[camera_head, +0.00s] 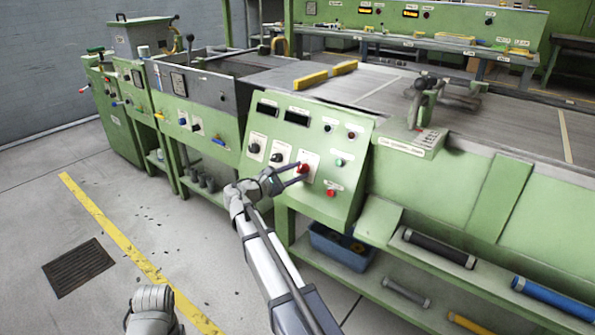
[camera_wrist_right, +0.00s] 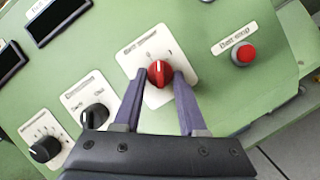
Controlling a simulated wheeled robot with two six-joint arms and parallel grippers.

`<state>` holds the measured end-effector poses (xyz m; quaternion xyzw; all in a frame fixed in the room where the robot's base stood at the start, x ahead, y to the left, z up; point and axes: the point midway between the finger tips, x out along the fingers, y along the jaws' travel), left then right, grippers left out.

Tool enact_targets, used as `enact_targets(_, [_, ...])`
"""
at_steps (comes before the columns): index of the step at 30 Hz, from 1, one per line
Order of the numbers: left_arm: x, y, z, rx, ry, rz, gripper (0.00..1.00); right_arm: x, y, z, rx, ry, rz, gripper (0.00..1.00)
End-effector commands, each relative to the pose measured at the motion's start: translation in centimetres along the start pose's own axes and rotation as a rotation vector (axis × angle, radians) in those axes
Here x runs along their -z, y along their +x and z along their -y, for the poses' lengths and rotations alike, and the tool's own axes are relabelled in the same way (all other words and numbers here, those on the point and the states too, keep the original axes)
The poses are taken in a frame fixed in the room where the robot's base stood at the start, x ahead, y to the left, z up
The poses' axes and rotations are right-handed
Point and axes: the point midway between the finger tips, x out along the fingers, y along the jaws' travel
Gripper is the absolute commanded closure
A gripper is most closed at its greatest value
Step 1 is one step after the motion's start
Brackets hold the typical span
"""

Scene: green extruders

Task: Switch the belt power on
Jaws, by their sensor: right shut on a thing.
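The red rotary knob (camera_wrist_right: 160,73) sits on a white plate on the green sloped control panel (camera_wrist_right: 215,85). The lettering above it is too blurred to read surely. Its pale pointer line stands nearly upright in the right wrist view. In the head view the red knob (camera_head: 303,168) is at the panel's middle right. My right gripper (camera_head: 294,178) reaches it from the lower left, its two fingers shut on the knob's sides. Of my left arm only a grey rounded part shows at the bottom left of the head view; its fingers are out of view.
A red push button (camera_wrist_right: 243,55) is right of the knob, with two black knobs (camera_wrist_right: 94,117) (camera_wrist_right: 44,149) to the left. Dark displays (camera_head: 297,116), small lamps and a green button (camera_head: 338,162) share the panel.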

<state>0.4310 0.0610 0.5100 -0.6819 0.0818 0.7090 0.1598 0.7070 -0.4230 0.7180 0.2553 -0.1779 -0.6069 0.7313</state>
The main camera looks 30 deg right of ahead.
Motion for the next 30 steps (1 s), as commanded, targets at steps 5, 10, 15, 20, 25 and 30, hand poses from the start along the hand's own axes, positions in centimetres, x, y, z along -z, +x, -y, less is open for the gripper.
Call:
enact_targets(5, [-0.1, -1.1, 0.1, 0.001, -0.002, 0.001, 1.00, -0.1, 0.0, -0.6, 0.059, 0.151, 0.009, 1.00])
enact_targets(10, [-0.1, -2.0, 0.2, 0.002, -0.004, 0.001, 1.00, -0.2, 0.0, -0.7, 0.110, 0.284, 0.016, 1.00])
enact_targets(15, [-0.2, -2.7, 0.3, 0.003, -0.005, 0.002, 1.00, -0.2, 0.0, -0.8, 0.153, 0.394, 0.022, 1.00])
enact_targets(20, [-0.2, -3.2, 0.4, 0.004, -0.006, 0.002, 1.00, -0.2, 0.1, -0.8, 0.183, 0.470, 0.027, 1.00])
enact_targets(25, [-0.3, -3.5, 0.5, 0.005, -0.007, 0.002, 1.00, -0.2, 0.1, -0.8, 0.202, 0.522, 0.030, 1.00])
enact_targets(30, [-0.3, -3.7, 0.5, 0.005, -0.008, 0.003, 1.00, -0.1, 0.1, -0.7, 0.212, 0.548, 0.031, 1.00])
